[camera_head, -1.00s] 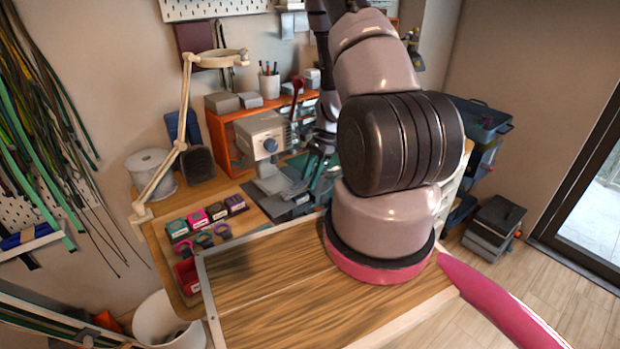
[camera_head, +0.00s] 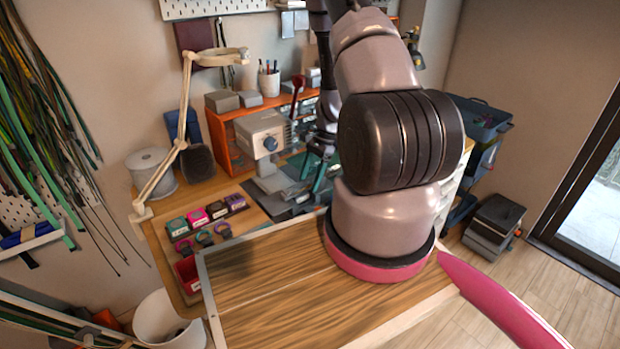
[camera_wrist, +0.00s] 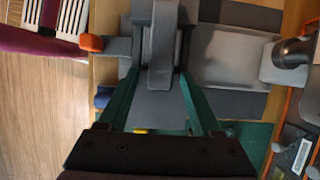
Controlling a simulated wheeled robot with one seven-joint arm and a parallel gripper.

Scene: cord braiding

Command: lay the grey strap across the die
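The grey strap (camera_wrist: 161,45) runs up the middle of the wrist view, between the tips of my gripper (camera_wrist: 160,75). Its teal fingers come in on both sides and look closed on the strap. A wider grey piece (camera_wrist: 155,110) shows between the fingers, nearer the palm; I cannot tell if it is the same strap. In the head view my gripper (camera_head: 322,172) is small, beside the grey press (camera_head: 266,140), partly hidden by my arm. The flat grey parts under the strap belong to the press area; I cannot clearly make out the die.
An orange shelf unit (camera_head: 218,140) stands behind the press. A beige lamp (camera_head: 185,110) and white spool (camera_head: 152,168) are at the left. Small labelled boxes (camera_head: 200,220) line the bench. The wooden board (camera_head: 270,285) in front is clear.

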